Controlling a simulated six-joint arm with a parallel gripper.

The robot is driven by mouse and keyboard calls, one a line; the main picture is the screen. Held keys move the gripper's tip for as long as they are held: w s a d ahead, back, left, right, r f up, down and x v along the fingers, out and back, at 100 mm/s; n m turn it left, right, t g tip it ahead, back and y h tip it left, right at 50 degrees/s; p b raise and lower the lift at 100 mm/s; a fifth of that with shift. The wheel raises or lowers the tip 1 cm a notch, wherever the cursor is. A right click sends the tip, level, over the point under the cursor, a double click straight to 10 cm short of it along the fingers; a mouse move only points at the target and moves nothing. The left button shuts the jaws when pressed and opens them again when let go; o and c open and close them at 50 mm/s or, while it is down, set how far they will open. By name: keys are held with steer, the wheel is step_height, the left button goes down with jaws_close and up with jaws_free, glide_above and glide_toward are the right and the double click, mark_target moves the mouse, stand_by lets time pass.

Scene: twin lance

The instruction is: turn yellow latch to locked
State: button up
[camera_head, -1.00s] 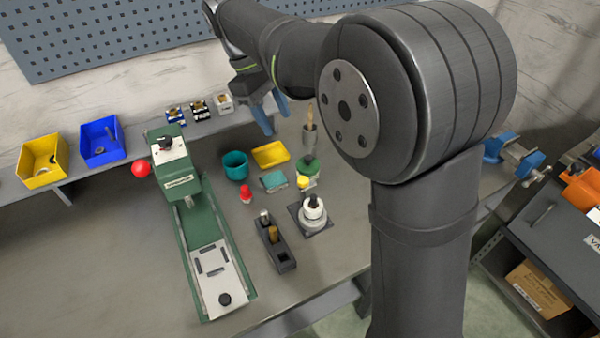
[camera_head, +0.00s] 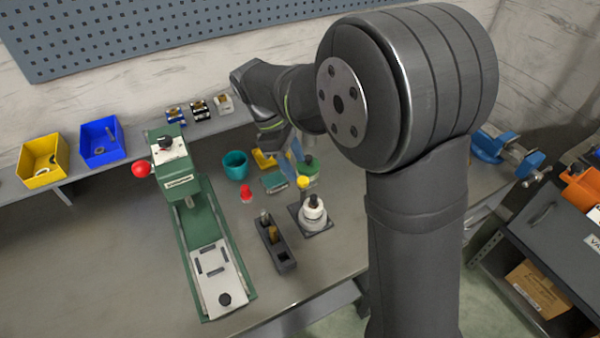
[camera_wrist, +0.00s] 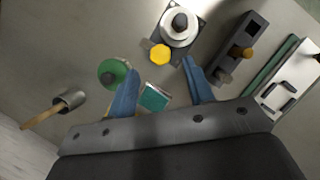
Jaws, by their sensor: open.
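The yellow latch (camera_head: 303,182) shows as a small yellow knob beside a white round fixture with a dark top (camera_head: 313,214) on a dark square base. In the wrist view the yellow latch (camera_wrist: 159,55) lies just beyond and between my fingertips, at the edge of the white fixture (camera_wrist: 179,27). My gripper (camera_wrist: 161,68) is open, with its blue fingers apart and nothing between them touching. In the head view my gripper (camera_head: 292,150) is partly hidden by my arm, above and behind the latch. I cannot tell the latch's locked marking.
A green round item (camera_wrist: 113,73) and a teal block (camera_wrist: 154,97) lie close to my fingers. A dark holder with pegs (camera_head: 275,243) stands left of the fixture. A green press (camera_head: 215,245), a teal cup (camera_head: 235,165) and a red-topped item (camera_head: 246,193) are farther left.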

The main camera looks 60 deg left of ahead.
mark_target(303, 179)
steer(key=shift+x, duration=2.15)
steer(key=shift+c, duration=0.5)
steer(key=c, duration=0.9)
